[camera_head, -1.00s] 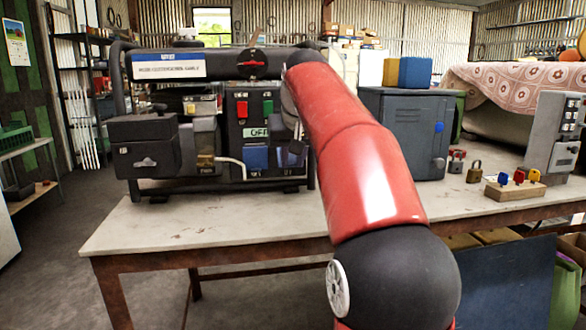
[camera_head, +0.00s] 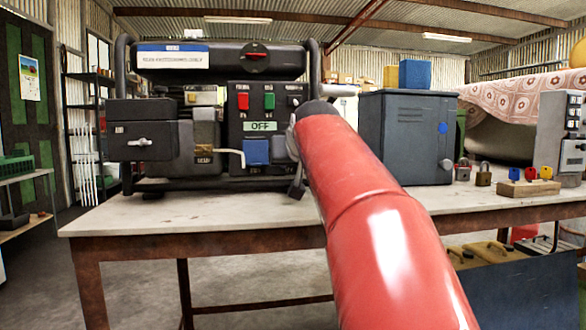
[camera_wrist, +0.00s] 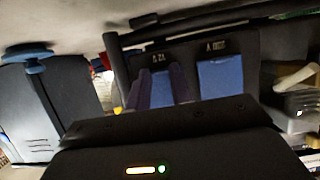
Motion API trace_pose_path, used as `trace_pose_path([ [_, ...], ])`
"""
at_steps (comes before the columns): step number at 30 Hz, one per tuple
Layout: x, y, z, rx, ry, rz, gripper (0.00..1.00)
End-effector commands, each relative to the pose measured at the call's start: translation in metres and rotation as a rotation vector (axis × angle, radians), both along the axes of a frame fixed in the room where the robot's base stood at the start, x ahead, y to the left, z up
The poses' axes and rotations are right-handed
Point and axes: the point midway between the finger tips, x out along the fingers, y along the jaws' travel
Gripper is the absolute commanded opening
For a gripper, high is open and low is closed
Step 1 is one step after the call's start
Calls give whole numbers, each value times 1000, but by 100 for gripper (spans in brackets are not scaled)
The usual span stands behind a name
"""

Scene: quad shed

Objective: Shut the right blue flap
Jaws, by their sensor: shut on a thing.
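The black generator panel (camera_head: 275,105) stands on the bench in the head view, with an OFF label above its sockets. The left blue flap (camera_head: 256,152) lies flat against the panel; it also shows in the wrist view (camera_wrist: 221,78).
A grey metal cabinet (camera_head: 407,137) stands right of my arm, with a blue knob. Padlocks (camera_head: 483,175) and a wooden block with coloured keys (camera_head: 528,187) lie farther right. The bench front (camera_head: 190,213) is clear. A black frame surrounds the generator.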

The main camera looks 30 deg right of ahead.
Motion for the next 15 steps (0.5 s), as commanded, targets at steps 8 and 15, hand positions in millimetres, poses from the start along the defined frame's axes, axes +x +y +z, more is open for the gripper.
trace_pose_path([
  [8, 1, 0, 0, -4, -15, 0, 0],
  [15, 2, 0, 0, -4, -16, 0, 26],
])
